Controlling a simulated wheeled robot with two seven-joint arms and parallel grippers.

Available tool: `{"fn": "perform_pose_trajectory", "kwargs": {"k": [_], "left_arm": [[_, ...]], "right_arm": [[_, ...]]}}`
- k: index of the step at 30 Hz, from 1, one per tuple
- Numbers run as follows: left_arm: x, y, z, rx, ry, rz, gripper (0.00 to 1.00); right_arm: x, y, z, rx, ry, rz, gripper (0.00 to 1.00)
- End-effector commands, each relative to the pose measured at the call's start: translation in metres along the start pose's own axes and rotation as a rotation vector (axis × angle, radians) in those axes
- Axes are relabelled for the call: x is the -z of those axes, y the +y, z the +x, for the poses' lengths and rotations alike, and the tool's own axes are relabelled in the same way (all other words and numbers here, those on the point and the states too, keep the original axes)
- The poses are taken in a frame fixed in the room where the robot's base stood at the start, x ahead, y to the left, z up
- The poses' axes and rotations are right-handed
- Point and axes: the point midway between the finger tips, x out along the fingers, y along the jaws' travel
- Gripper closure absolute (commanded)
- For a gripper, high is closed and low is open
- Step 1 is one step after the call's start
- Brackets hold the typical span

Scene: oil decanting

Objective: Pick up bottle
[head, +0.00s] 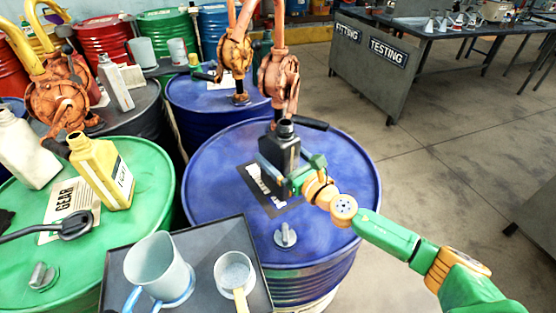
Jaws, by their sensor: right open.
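A small black bottle (280,146) with an open neck stands upright on the blue drum (220,190), in front of the pump. My right gripper (281,172) is open at the bottle's near side. One finger lies along the bottle's left side and the other is at its lower right. I cannot tell whether the fingers touch it. A yellow bottle (98,170) and a whitish bottle (25,150) stand on the green drum (150,200). A grey bottle (115,82) stands on a dark drum behind. My left gripper is not in view.
A dark tray (205,238) at the front holds a clear jug (158,263) and a small measuring cup (235,270). Orange hand pumps (277,75) rise behind the black bottle. A drum cap (285,235) sticks up near the tray. Open floor lies to the right.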

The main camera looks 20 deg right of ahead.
Motion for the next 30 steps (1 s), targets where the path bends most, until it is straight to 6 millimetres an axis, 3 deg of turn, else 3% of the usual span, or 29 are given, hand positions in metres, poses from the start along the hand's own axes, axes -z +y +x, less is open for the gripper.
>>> {"fn": "perform_pose_trajectory", "kwargs": {"k": [5,16,26,30], "left_arm": [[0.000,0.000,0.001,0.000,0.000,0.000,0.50],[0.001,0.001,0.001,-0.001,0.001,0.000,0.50],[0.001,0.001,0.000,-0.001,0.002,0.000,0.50],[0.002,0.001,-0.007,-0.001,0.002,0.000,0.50]], "right_arm": [[0.001,0.000,0.000,-0.001,0.001,0.000,0.00],[0.001,0.000,0.000,0.000,0.000,0.000,1.00],[-0.001,0.000,0.000,0.001,-0.002,0.000,1.00],[-0.011,0.000,0.000,0.000,-0.003,-0.001,1.00]]}}
